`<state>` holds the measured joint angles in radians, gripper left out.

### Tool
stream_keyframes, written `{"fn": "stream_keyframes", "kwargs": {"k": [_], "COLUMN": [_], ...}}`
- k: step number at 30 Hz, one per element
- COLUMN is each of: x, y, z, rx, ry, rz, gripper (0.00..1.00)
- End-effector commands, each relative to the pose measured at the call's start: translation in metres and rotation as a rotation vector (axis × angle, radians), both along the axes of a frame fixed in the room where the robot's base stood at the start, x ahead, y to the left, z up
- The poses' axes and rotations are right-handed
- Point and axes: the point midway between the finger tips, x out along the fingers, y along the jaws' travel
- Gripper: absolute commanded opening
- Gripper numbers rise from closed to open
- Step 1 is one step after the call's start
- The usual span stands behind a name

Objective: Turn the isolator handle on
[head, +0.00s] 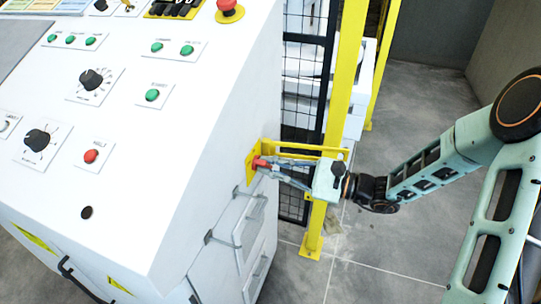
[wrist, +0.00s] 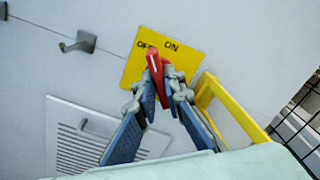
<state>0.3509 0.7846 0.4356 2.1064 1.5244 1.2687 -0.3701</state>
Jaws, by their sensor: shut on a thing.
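The isolator handle (wrist: 154,62) is red and sits on a yellow plate (wrist: 187,58) marked OFF and ON, on the side of the white cabinet. In the wrist view it slants slightly, its top under the OFF lettering, left of the ON word. My gripper (wrist: 161,84) is shut on the handle, with one finger on each side of it. In the head view the handle (head: 259,163) shows as a small red part at my fingertips, and the gripper (head: 277,167) reaches it from the right.
A yellow bracket (wrist: 228,105) projects from the cabinet just right of my gripper. A yellow post (head: 345,80) and black mesh fence stand close by. A louvred vent (wrist: 85,135) and a hook (wrist: 78,42) are on the cabinet side. Open floor lies at right.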

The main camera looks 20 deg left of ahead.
Motion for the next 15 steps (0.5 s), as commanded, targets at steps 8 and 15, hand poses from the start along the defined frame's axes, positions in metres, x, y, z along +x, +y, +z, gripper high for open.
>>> {"fn": "stream_keyframes", "kwargs": {"k": [8,15], "x": [-0.0001,-0.0001], "y": [-0.0005,-0.0005], "z": [0.0048,0.0036], "rx": [0.020,0.037], "ry": [0.264,0.462], "rz": [-0.001,-0.001], "gripper": [0.00,0.00]}}
